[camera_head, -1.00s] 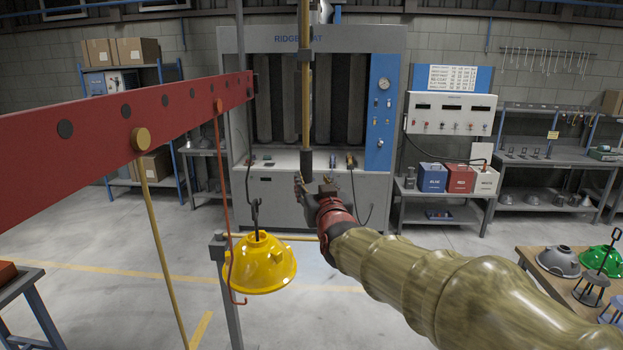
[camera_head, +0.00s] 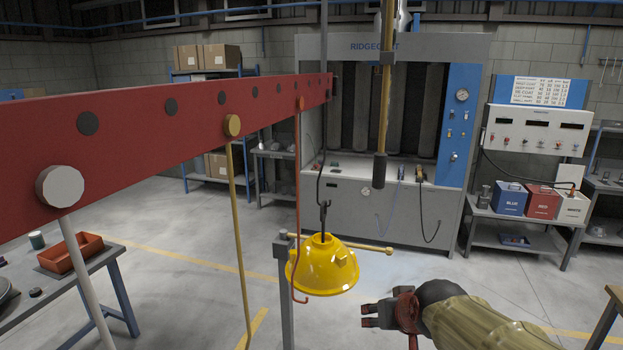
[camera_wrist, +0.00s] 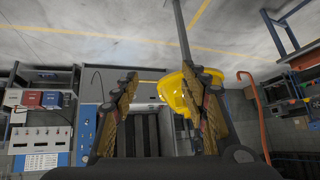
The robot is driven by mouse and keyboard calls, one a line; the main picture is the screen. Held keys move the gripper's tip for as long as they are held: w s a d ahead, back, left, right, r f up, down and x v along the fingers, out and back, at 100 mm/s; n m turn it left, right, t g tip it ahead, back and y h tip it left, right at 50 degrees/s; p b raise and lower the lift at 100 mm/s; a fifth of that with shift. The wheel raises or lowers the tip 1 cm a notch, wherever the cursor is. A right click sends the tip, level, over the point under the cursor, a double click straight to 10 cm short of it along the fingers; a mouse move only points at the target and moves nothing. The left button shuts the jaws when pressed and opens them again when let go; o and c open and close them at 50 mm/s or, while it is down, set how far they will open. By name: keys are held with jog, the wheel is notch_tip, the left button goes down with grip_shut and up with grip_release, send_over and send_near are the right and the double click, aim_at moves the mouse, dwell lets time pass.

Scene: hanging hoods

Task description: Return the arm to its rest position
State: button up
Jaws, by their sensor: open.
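My gripper (camera_head: 384,314) is low at the right of centre in the head view, with my sleeved arm reaching in from the lower right. It is open and apart from the yellow hood. In the wrist view the two fingers (camera_wrist: 165,108) are spread, with nothing held between them. The yellow hood (camera_head: 323,268) hangs from a dark hook below the red beam (camera_head: 200,108), to the left of my gripper. In the wrist view the yellow hood (camera_wrist: 174,92) shows beyond the fingers, partly hidden by the right one.
A grey post (camera_head: 286,300) stands beside the hood, with a yellow bar (camera_head: 375,248) behind it. A vertical brass rod (camera_head: 387,100) hangs before the spray booth (camera_head: 340,200). A bench with a red tray (camera_head: 72,254) is at left. Open floor lies around my gripper.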

jog(key=s+d+f+g+b, duration=0.1)
jog(key=s+f+b, duration=0.4)
jog(key=s, duration=0.7)
jog(key=s+d+f+g+b, duration=0.2)
jog(key=s+f+b, duration=0.4)
jog(key=s, duration=0.6)
notch_tip(320, 180, down, 3)
jog(key=shift+s+r+h, duration=0.1)
jog(key=shift+s+h, duration=0.05)
jog(key=shift+h, duration=0.25)
jog(key=shift+r, duration=0.1)
jog(key=shift+a, duration=0.1)
jog(key=shift+c, duration=1)
